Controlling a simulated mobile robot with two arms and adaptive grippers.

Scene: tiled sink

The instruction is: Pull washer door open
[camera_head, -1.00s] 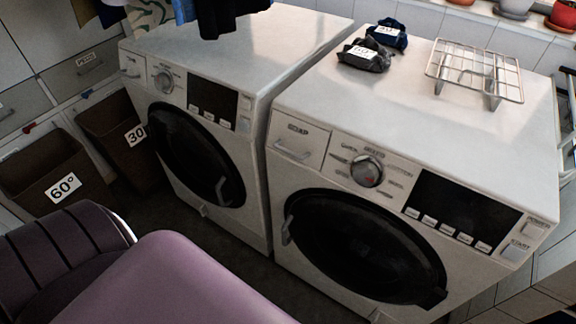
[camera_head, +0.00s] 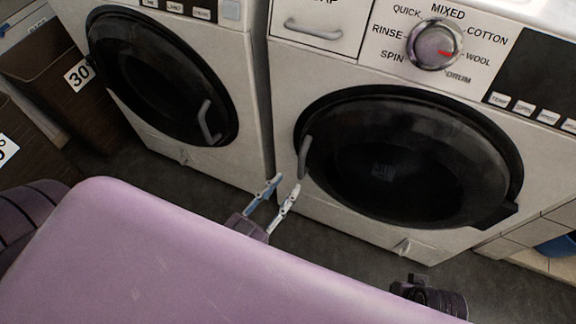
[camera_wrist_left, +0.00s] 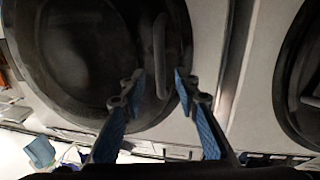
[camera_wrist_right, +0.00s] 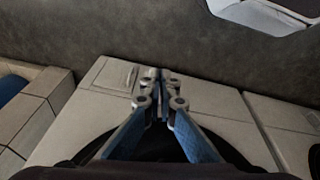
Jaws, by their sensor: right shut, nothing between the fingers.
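The right washer's round black door (camera_head: 400,165) is shut, with a grey handle (camera_head: 304,157) on its left edge. My left gripper (camera_head: 287,185) is open just below and left of this handle. In the left wrist view, upside down, the handle (camera_wrist_left: 160,50) lies ahead of the open left gripper (camera_wrist_left: 160,82), in line with the gap between its fingers; contact is not visible. The left washer's door (camera_head: 155,75) is shut too. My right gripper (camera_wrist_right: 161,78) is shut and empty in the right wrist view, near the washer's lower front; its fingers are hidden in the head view.
The control panel with its dial (camera_head: 433,45) is above the door, beside a detergent drawer (camera_head: 318,22). Brown bins (camera_head: 50,65) stand at the left. Dark floor (camera_head: 345,240) is free before the washers. A blue object (camera_head: 558,245) is at the right edge.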

